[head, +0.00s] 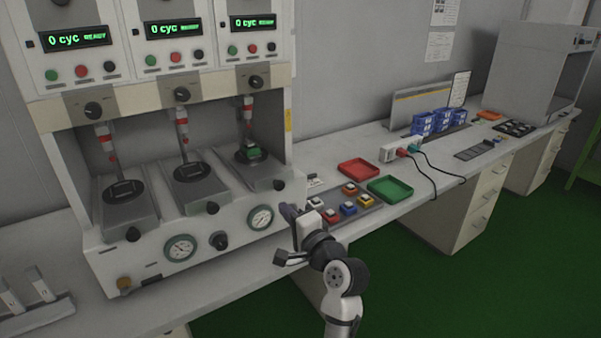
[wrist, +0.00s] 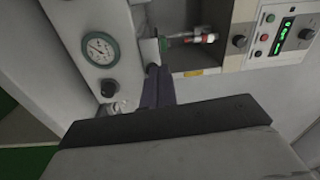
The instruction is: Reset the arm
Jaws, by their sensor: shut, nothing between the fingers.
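My arm rises from the bottom of the head view. My gripper (head: 289,211) is at the front right corner of the testing machine (head: 190,85), above the bench edge. In the wrist view its dark fingers (wrist: 155,75) are together with nothing between them. They point toward the machine's right station, where a green part also shows (wrist: 178,41). In the head view a green piece (head: 251,153) sits on that right station under a red-tipped plunger (head: 248,112). The other two stations hold no green piece.
Three displays (head: 173,29) read "0 cyc READY". Right of my gripper are a tray of coloured switches (head: 349,207), a red tray (head: 359,169) and a green tray (head: 390,189). A white box with cables (head: 393,154) and blue bins (head: 437,121) stand farther right.

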